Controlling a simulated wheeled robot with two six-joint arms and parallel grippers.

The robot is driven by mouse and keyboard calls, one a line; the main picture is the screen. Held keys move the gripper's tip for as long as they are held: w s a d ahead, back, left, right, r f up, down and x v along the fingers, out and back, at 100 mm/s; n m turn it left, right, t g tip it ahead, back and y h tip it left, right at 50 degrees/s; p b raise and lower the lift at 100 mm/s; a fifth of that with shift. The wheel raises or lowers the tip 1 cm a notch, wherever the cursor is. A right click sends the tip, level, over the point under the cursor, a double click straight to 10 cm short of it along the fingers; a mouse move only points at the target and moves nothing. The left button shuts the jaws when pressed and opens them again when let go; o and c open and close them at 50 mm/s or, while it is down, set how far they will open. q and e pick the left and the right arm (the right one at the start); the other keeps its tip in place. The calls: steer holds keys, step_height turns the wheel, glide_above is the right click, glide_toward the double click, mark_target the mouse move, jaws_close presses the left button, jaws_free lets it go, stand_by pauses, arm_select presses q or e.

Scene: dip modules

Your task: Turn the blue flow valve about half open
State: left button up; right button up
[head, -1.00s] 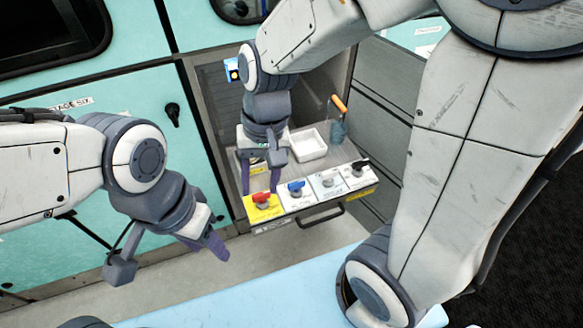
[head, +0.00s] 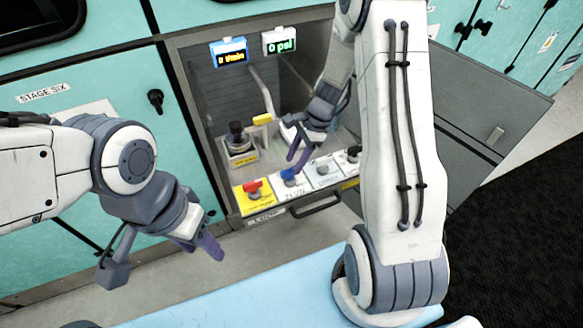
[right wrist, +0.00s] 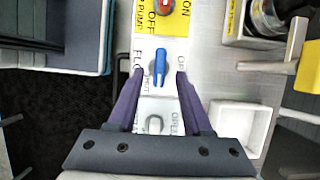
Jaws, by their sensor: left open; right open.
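The blue flow valve (head: 290,176) sits on a white panel in the front row of the drawer, between a red and a grey valve. In the right wrist view its blue handle (right wrist: 160,65) runs lengthwise, roughly parallel to my fingers. My right gripper (head: 300,154) is open over the panel. Its two fingers stand either side of the handle, with gaps showing on both sides in the right wrist view (right wrist: 160,76). Some panel lettering is cut off by the fingers. My left gripper (head: 162,258) is open and empty, off to the left outside the cabinet.
The red valve (head: 253,187) is on a yellow panel to the left. The grey valve (head: 322,168) and a black-handled valve (head: 352,154) are to the right. A blue-framed display (head: 230,56) and a white display (head: 279,41), reading 0 psi, hang above. A white tray (right wrist: 238,125) is nearby.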

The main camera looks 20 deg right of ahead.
mark_target(290, 169)
steer(key=shift+x, duration=1.55)
jaws_close()
